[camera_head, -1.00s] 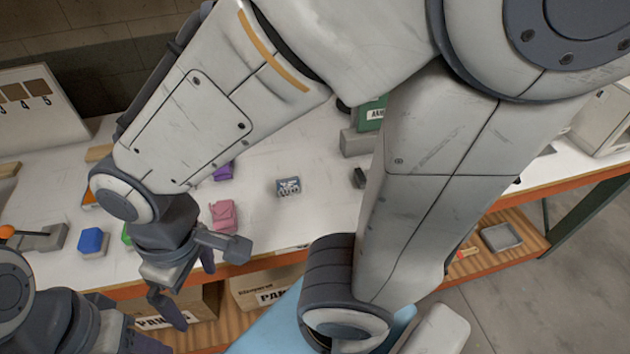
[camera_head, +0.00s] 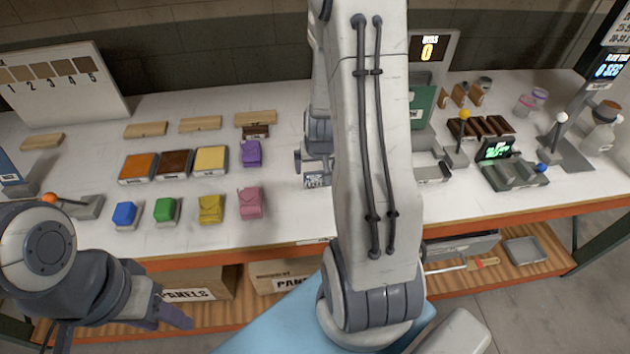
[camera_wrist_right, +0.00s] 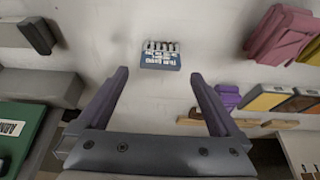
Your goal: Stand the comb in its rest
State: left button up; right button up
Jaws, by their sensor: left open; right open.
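A small blue-and-white block with a toothed edge (camera_wrist_right: 160,55), its label seeming to read FILM COMB, lies on the white bench; I take it as the comb. It also shows, partly hidden, in the head view (camera_head: 315,180). My right gripper (camera_wrist_right: 160,76) is open and empty above the bench, the block ahead of its fingertips and between their lines. In the head view my right gripper (camera_head: 314,160) is largely hidden by my forearm. My left gripper (camera_head: 115,325) is open and empty in front of the bench. A dark small block (camera_wrist_right: 38,36) stands beside the comb; I cannot tell whether it is the rest.
Pink (camera_head: 250,202) and purple (camera_head: 251,153) pieces lie left of the comb, with several coloured pads and blocks beyond. The bench around the comb is clear.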

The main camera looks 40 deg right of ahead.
aim_at(315, 173)
jog(key=shift+x, duration=0.75)
jog(key=p+x, duration=0.1)
jog(key=x, duration=0.3)
jog(key=shift+w+p, duration=0.15)
jog(key=shift+p, duration=0.15)
jog(key=shift+w+d+f, duration=0.15)
jog(key=shift+f, duration=0.4)
jog(key=c, duration=1.4)
